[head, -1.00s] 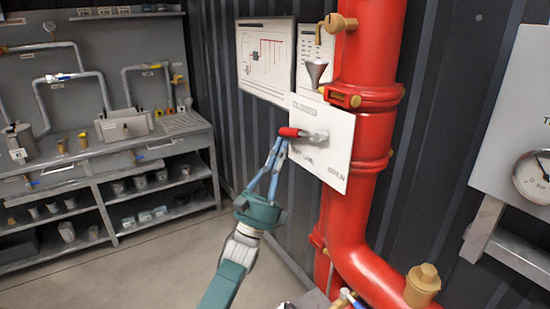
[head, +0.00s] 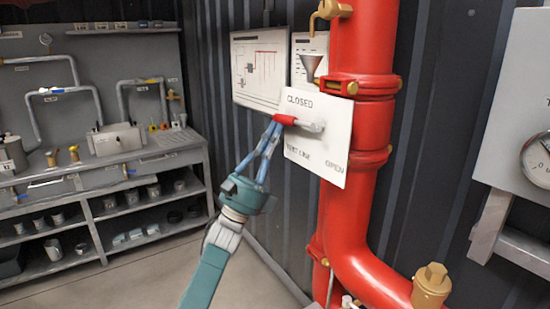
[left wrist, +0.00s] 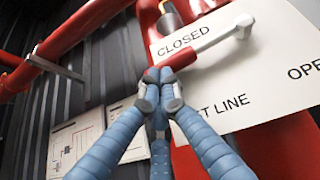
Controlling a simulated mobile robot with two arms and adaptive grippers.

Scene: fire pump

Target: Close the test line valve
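The test line valve is a lever with a red grip (head: 286,119) and a grey metal arm (head: 312,126). It sits in front of a white plate (head: 335,140) marked CLOSED at upper left, TEST LINE at lower left and OPEN at lower right. The lever points left, its grip just below CLOSED. My left gripper (head: 281,124) has its blue fingers drawn together at the grip. In the left wrist view the fingertips (left wrist: 160,84) meet around the red grip (left wrist: 180,60), with the lever arm (left wrist: 222,36) running up right to the pivot. My right gripper is not in view.
A thick red pipe (head: 365,60) stands behind the plate and bends right at the bottom. A gauge panel (head: 510,100) is at the right. Diagram boards (head: 262,70) hang on the dark wall. A grey workbench (head: 160,146) stands at the left, with clear floor before it.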

